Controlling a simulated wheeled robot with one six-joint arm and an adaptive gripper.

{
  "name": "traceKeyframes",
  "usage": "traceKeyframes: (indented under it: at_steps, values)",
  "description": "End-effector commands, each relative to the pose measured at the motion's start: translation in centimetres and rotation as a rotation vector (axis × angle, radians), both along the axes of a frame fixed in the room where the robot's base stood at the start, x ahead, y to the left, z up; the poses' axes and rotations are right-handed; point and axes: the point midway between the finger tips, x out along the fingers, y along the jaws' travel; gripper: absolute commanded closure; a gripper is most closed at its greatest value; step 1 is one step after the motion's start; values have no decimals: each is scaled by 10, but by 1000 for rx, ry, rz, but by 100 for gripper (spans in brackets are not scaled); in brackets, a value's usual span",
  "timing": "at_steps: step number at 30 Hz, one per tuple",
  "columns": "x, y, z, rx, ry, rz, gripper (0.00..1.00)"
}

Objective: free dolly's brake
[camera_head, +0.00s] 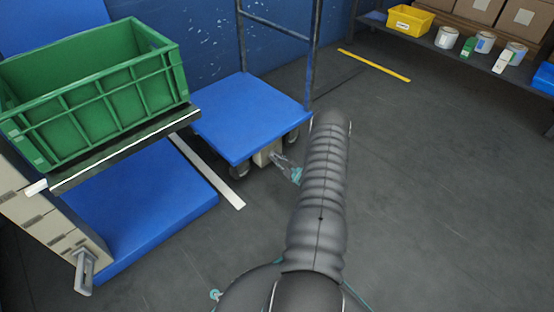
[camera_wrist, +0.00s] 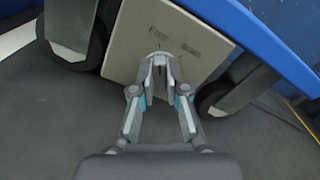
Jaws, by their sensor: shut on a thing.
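The dolly (camera_head: 250,115) has a blue deck, a dark upright frame at its back and dark wheels. A beige brake plate (camera_wrist: 125,45) hangs under its deck edge, between two wheels. Small lettering on it seems to read "Free" on the left and a blurred word on the right. My gripper (camera_wrist: 161,62) is at the plate's middle, its fingers close together on a small pale brake lever (camera_wrist: 160,55) that they mostly hide. In the head view my gripper (camera_head: 278,160) reaches the plate (camera_head: 267,154) from the right. The lever's exact setting is hard to tell.
A green crate (camera_head: 95,90) stands on a raised dark ledge at left, above another blue platform (camera_head: 145,205). A pale floor strip (camera_head: 215,178) lies left of the dolly. A shelf (camera_head: 460,60) with cans and boxes is at back right. Floor at right is clear.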

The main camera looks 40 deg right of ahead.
Motion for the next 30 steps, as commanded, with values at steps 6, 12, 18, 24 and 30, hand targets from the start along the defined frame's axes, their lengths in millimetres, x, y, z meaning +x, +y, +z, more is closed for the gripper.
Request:
traceKeyframes:
  at_steps: [6, 12, 18, 24, 30]
  values:
    - [1, 1, 0, -7, 0, 1, 100]
    - [1, 1, 0, -6, -1, 1, 100]
    - [0, 0, 0, -6, 0, 0, 61]
    - [-1, -1, 0, -5, 0, -1, 61]
    - [-18, -3, 0, -4, 1, -3, 61]
